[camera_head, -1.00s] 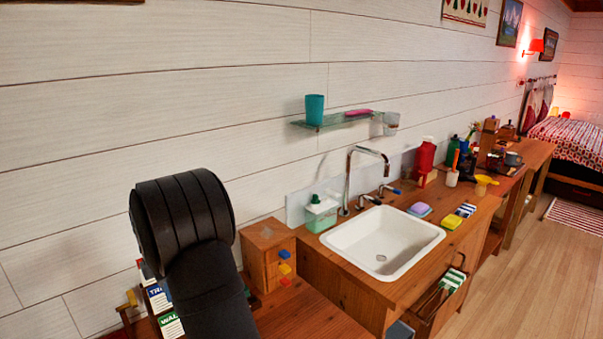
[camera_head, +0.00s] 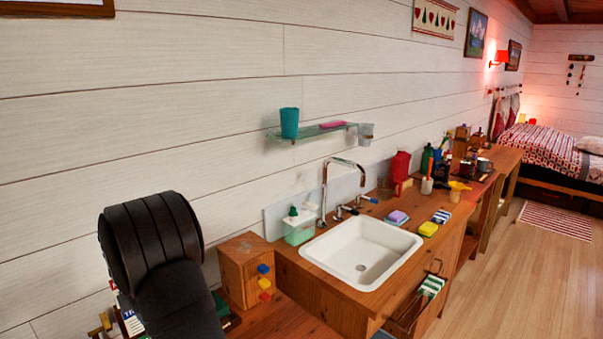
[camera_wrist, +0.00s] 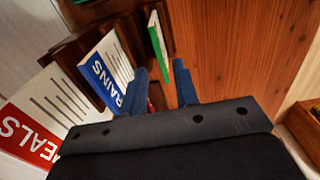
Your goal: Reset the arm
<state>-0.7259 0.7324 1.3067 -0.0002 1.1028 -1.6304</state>
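My gripper (camera_wrist: 160,68) shows in the wrist view as two blue fingers standing apart, with a clear gap and nothing seen held between them. Below and ahead of it, several upright cards or booklets stand in a wooden rack: a blue-and-white one lettered "RAINS" (camera_wrist: 101,75), a red-and-white one ending in "EALS" (camera_wrist: 22,135), and a green-edged one (camera_wrist: 158,45) just beyond the fingertips. I cannot tell whether a finger touches any of them. In the head view my black arm rises at the lower left, and my gripper is hidden there.
A small wooden drawer box (camera_head: 245,262) stands right of my arm. Beyond it are a white sink (camera_head: 361,251), a soap dispenser (camera_head: 300,226) and a tall faucet (camera_head: 325,190). A glass shelf (camera_head: 312,131) juts from the wall. Floor (camera_head: 500,270) to the right is clear.

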